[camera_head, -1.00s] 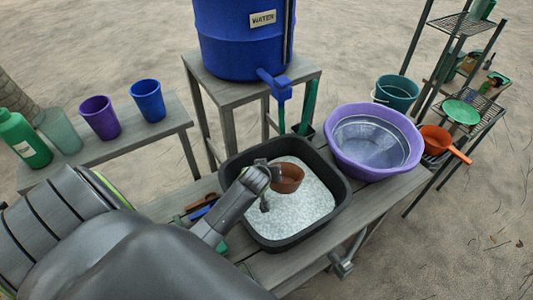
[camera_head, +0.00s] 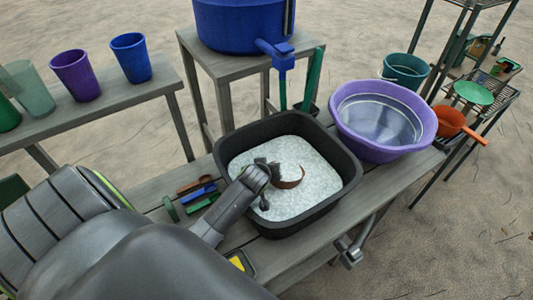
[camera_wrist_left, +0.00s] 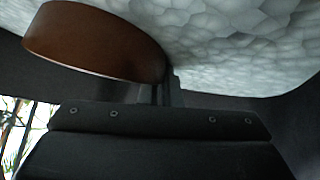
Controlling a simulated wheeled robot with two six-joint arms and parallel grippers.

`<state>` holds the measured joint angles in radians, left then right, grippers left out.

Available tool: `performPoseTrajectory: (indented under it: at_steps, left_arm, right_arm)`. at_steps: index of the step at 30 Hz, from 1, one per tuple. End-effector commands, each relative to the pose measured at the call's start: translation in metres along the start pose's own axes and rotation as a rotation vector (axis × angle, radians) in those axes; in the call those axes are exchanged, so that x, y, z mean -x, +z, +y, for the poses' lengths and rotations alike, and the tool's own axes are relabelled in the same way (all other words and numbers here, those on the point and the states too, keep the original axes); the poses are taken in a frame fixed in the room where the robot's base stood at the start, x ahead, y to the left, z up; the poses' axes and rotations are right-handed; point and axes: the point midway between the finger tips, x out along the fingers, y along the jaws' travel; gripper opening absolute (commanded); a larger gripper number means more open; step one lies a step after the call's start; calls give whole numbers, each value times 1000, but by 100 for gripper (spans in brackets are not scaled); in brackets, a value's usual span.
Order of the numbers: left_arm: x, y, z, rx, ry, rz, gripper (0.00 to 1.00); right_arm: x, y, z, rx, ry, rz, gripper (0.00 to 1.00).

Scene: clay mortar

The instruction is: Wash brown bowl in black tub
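The black tub (camera_head: 345,200) stands on the wooden bench, full of pale suds. My left gripper (camera_head: 268,174) reaches down into it from the left. The brown bowl (camera_head: 291,183) is at the gripper's tips, with only a curved strip of it showing above the suds in the head view. In the left wrist view, the brown bowl (camera_wrist_left: 95,42) is tilted against the suds, and its edge meets the dark fingers (camera_wrist_left: 168,90), which appear shut on its rim. My right gripper is not in view.
A purple basin (camera_head: 345,130) stands right of the tub. Small brown, blue and green tools (camera_head: 200,192) lie on the bench left of the tub, with a yellow item (camera_head: 238,263) nearer. A blue water barrel (camera_head: 235,25) with a tap stands behind.

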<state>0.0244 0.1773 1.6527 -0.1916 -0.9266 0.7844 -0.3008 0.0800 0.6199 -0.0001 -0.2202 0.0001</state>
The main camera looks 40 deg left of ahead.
Motion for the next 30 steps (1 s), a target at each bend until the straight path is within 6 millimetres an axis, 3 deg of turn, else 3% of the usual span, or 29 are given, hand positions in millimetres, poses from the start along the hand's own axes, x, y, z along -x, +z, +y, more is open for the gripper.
performPoseTrajectory:
  at_steps: [30]
  left_arm:
    - [-9, 9, -2, 1, 1, 0, 0]
  right_arm:
    - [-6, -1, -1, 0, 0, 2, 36]
